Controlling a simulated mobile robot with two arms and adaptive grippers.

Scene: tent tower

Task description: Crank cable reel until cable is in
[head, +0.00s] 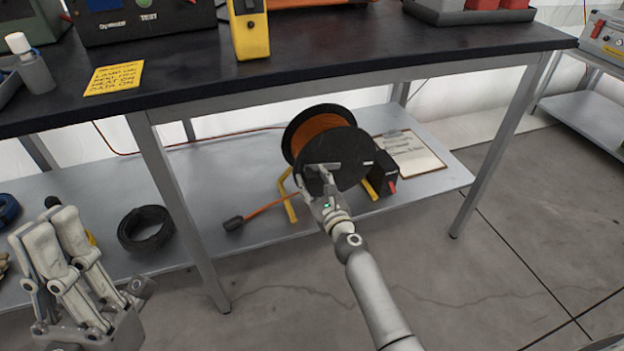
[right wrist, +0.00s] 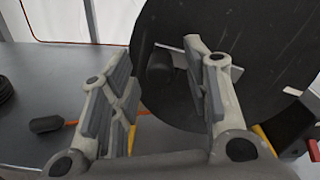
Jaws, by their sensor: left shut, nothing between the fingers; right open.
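The cable reel (head: 347,150) has black discs, orange cable (head: 318,127) wound between them and a yellow stand (head: 288,195). It stands on the lower shelf. A grey crank arm (right wrist: 170,46) with a dark handle (right wrist: 160,65) is on its front disc. My right gripper (head: 320,175) is open in front of the disc. In the right wrist view its fingers (right wrist: 155,65) stand apart, with the handle seen between them; contact cannot be told. A cable end with a black plug (head: 233,223) lies on the shelf left of the reel. My left gripper (head: 52,220) is shut and empty at lower left.
The black bench top (head: 330,55) overhangs the shelf (head: 195,185), with metal legs (head: 175,195) at both sides. A black coil (head: 145,228) and a clipboard (head: 410,153) lie on the shelf. A black box (head: 384,172) is beside the reel. The floor at right is clear.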

